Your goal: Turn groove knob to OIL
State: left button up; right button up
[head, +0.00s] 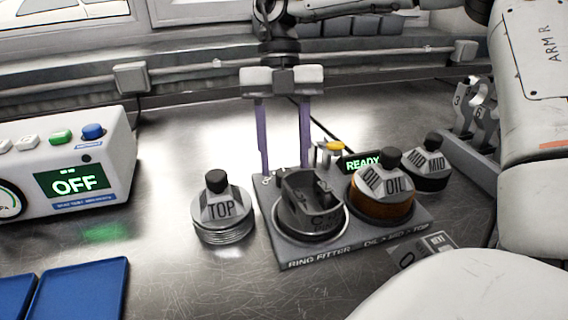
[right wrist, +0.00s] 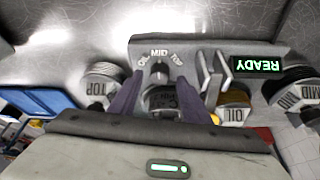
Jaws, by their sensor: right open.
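The ring fitter (head: 362,242) is a grey block on the steel bench, with a dark piston (head: 310,205) seated in it. In the right wrist view the dark, round groove knob (right wrist: 159,72) is on the fitter's plate (right wrist: 215,47), below an arc of OIL, MID and TOP labels. I cannot tell surely which label it points to. My right gripper (head: 285,170) is open and reaches down behind the piston. In the right wrist view its purple fingers (right wrist: 156,80) stand on either side of the knob. The knob is not clear in the head view. My left gripper is not in view.
TOP (head: 222,212), OIL (head: 384,190) and MID (head: 430,165) ring holders stand around; the OIL one sits on the fitter. A READY display (head: 363,163) glows green. A tester showing OFF (head: 75,185) and blue trays (head: 80,290) are at left. Bench between tester and TOP is clear.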

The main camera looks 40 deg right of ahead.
jog(key=shift+s+a+f, duration=0.2)
jog(key=shift+f, duration=0.4)
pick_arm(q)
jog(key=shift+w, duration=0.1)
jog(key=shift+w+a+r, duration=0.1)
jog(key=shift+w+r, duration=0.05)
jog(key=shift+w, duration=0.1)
pick_arm(e)
jog(key=c, duration=1)
